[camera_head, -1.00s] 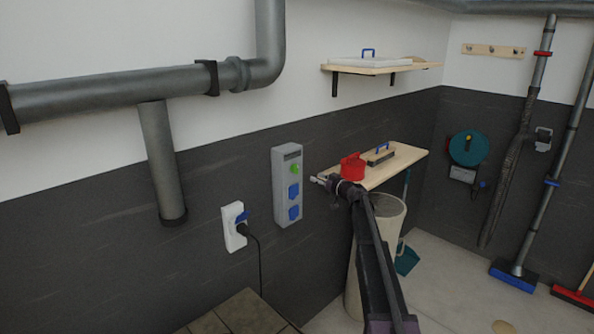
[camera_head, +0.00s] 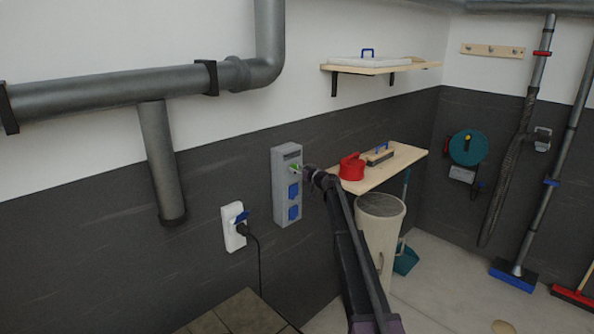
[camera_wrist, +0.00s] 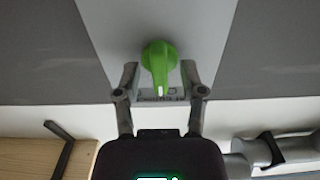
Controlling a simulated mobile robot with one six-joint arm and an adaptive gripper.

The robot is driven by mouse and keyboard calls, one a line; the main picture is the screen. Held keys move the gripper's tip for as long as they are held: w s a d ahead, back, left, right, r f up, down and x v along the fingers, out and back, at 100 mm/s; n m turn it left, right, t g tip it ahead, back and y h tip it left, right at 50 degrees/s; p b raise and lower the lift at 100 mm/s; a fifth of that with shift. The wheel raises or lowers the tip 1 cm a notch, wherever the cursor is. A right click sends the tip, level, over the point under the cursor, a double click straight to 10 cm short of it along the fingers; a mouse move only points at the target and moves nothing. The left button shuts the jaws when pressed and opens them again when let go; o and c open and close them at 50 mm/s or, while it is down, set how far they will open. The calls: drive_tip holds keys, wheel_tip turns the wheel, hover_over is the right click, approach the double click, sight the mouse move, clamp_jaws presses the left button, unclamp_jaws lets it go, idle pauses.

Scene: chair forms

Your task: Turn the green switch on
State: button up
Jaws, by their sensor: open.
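The green switch (camera_wrist: 159,66) is a rotary knob on the face of a grey wall box (camera_head: 286,206). In the wrist view the knob stands between the two fingertips of my gripper (camera_wrist: 159,78), with a gap visible on both sides. The white mark on the knob points toward the bottom of the wrist view. In the head view my gripper (camera_head: 300,169) is at the box's upper part and covers much of the knob. My gripper is open; I cannot tell whether a finger touches the box.
Two blue sockets (camera_head: 293,191) sit below the switch. A white socket with a plug (camera_head: 234,226) is to the lower left. A wooden shelf (camera_head: 408,154) with a red container (camera_head: 351,166) is right of my arm, above a pale bin (camera_head: 392,240).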

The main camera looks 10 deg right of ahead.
clamp_jaws()
drive_tip(key=shift+m, duration=0.4)
drive_tip(key=m, duration=0.3)
drive_tip(key=shift+w+m, duration=0.1)
drive_tip(key=shift+m, duration=0.2)
drive_tip(key=m, duration=0.4)
drive_tip(key=shift+d, duration=0.1)
drive_tip(key=m, duration=0.5)
drive_tip(key=shift+w+f, duration=0.1)
drive_tip(key=m, duration=0.4)
drive_tip(key=shift+m, duration=0.3)
